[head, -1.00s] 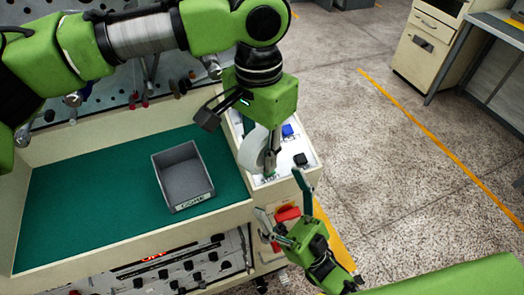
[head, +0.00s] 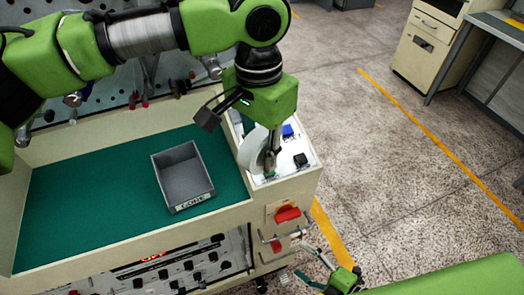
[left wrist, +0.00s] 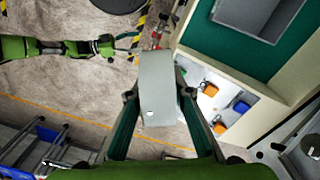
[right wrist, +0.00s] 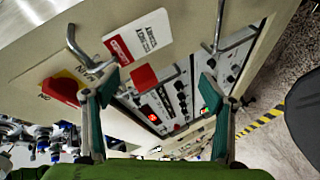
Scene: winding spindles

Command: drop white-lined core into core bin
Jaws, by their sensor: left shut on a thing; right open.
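My left gripper (head: 268,165) is shut on a pale core (head: 252,148), held above the white panel at the bench's right end. In the left wrist view the core (left wrist: 157,88) is a light grey-white curved piece between the two fingers; its inner lining is not clear. The grey core bin (head: 190,203), labelled CORE, sits on the green mat to the left of the held core, apart from it. The bin also shows at the top of the left wrist view (left wrist: 232,27). My right gripper (right wrist: 150,95) is open and empty, low by the bench's front corner.
The green mat (head: 90,200) is clear around the bin. Blue and black blocks (head: 300,159) are on the white panel. A red switch (head: 287,214) is on the bench front; a hook and control panel (right wrist: 180,95) face my right gripper.

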